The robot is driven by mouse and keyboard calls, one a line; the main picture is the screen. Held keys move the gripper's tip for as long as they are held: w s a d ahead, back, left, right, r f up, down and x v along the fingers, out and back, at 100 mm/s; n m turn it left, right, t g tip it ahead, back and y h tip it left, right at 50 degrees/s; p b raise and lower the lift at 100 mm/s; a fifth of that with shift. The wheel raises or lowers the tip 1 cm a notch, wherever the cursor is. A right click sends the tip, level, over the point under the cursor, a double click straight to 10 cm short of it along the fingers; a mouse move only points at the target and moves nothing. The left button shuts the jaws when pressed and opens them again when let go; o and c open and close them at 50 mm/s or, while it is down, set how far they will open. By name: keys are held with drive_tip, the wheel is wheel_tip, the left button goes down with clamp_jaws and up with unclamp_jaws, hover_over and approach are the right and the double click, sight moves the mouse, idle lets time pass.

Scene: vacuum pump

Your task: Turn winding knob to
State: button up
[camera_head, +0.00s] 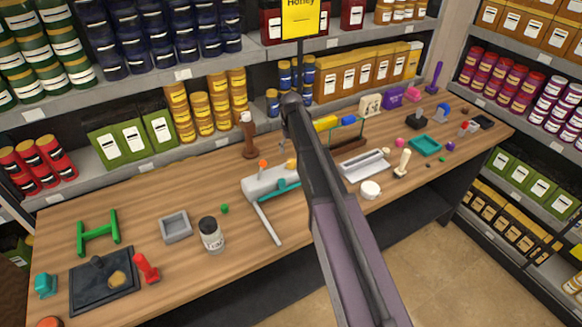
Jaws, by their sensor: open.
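A white and teal device (258,186) lies near the middle of the wooden table, partly hidden behind my arm. It has a small orange knob (262,164) on top. A yellow part (291,164) shows beside the arm, and a thin grey bar (267,223) extends toward the table's front edge. I cannot tell which part is the winding knob. My dark arm rises from the bottom across the picture to a joint above the table. My gripper cannot be made out; the arm seems to hide it.
Left on the table (150,207) are a green frame (98,231), a dark tray (84,293), a red tool (146,268), a grey box (174,226) and a jar (211,235). Right are a white tray (364,165), a white round item (370,189) and a teal tray (424,145). Stocked shelves stand behind.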

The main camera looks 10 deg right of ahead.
sight(291, 162)
drive_tip(key=shift+f+b, duration=3.3)
drive_tip(key=shift+f, duration=0.3)
drive_tip(key=c, duration=1.1)
